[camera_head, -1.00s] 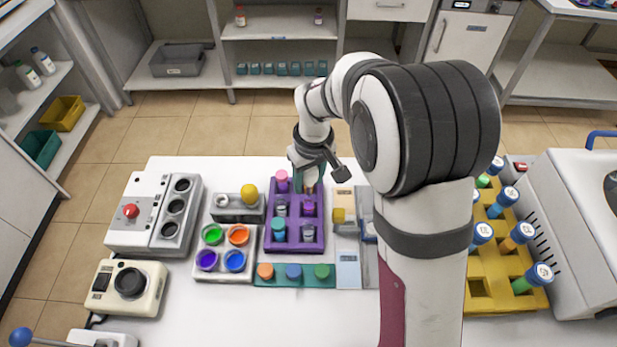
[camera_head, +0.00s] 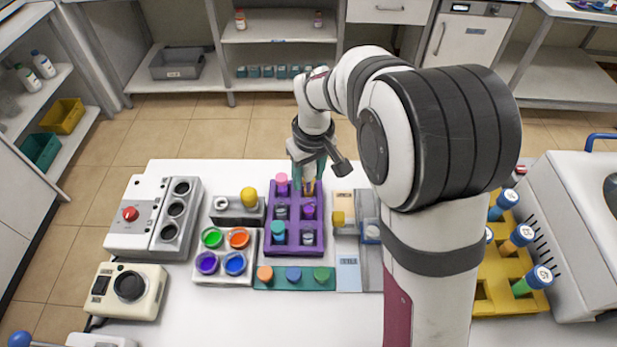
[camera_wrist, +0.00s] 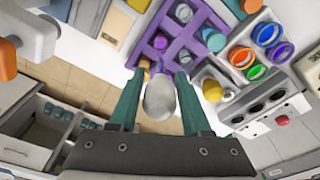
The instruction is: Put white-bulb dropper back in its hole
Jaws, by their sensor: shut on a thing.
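My gripper (camera_wrist: 160,78) is shut on the white-bulb dropper, and its pale bulb (camera_wrist: 160,100) shows between the teal fingers in the wrist view. In the head view my gripper (camera_head: 308,180) is over the back right of the purple rack (camera_head: 294,250). An orange-brown patch shows under the fingers. I cannot tell whether the dropper's tip is inside a vial. A grey holder (camera_head: 230,214) stands left of the rack with a yellow bulb (camera_head: 249,195) on its right side and a round opening at its left.
A pink-capped vial (camera_head: 281,181) and a teal-capped vial (camera_head: 278,228) stand in the rack. A white tray with several paint-like colours (camera_head: 223,278) is at front left. A teal strip (camera_head: 262,285) lies in front. A yellow rack (camera_head: 512,300) is far right.

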